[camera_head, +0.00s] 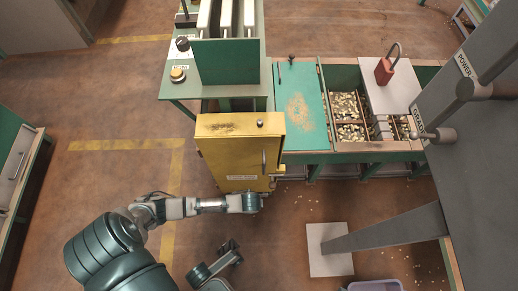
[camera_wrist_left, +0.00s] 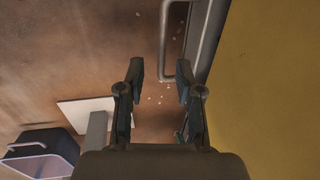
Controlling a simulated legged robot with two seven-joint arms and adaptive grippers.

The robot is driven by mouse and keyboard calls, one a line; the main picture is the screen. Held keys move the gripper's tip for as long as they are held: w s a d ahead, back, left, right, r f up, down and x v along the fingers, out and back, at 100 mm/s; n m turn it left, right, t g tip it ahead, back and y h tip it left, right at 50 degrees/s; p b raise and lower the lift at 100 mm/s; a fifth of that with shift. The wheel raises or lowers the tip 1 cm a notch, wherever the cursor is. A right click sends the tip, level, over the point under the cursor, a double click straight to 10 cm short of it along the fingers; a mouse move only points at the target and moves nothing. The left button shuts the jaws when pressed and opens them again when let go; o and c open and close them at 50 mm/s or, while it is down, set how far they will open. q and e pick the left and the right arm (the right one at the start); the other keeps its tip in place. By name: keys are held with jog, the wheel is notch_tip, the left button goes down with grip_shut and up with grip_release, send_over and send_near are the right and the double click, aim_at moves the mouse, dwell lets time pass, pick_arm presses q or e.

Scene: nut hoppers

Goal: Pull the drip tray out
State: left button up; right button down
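My left gripper (camera_wrist_left: 161,80) is open, its two dark fingers apart with nothing held between them. In the wrist view, a grey metal bar handle (camera_wrist_left: 167,40) on a grey edge (camera_wrist_left: 203,45) lies just ahead, its bent end near the right fingertip; contact cannot be told. I cannot tell whether this handle belongs to the drip tray. In the head view, my left gripper (camera_head: 262,198) is at the lower front of the yellow cabinet (camera_head: 222,155), its fingers mostly hidden.
Hopper bins (camera_head: 347,105) with nuts stand right of the cabinet, beside a green lid (camera_head: 300,105). Grey panels show under the bins. A grey post on a pale floor plate (camera_head: 328,262) and a lilac bin (camera_head: 375,286) stand at lower right.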

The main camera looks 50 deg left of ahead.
pick_arm(q)
jog(key=shift+w+a+f+b, duration=0.1)
jog(key=shift+a+f+b, duration=0.1)
jog(key=shift+f, duration=0.3)
jog(key=shift+w+a+f+b, duration=0.1)
jog(key=shift+f+b, duration=0.1)
jog(key=shift+f, duration=0.35)
jog(key=shift+w+a+f+b, duration=0.1)
jog(key=shift+a+f+b, duration=0.1)
jog(key=shift+f, duration=0.3)
jog(key=shift+d, duration=0.25)
grip_shut()
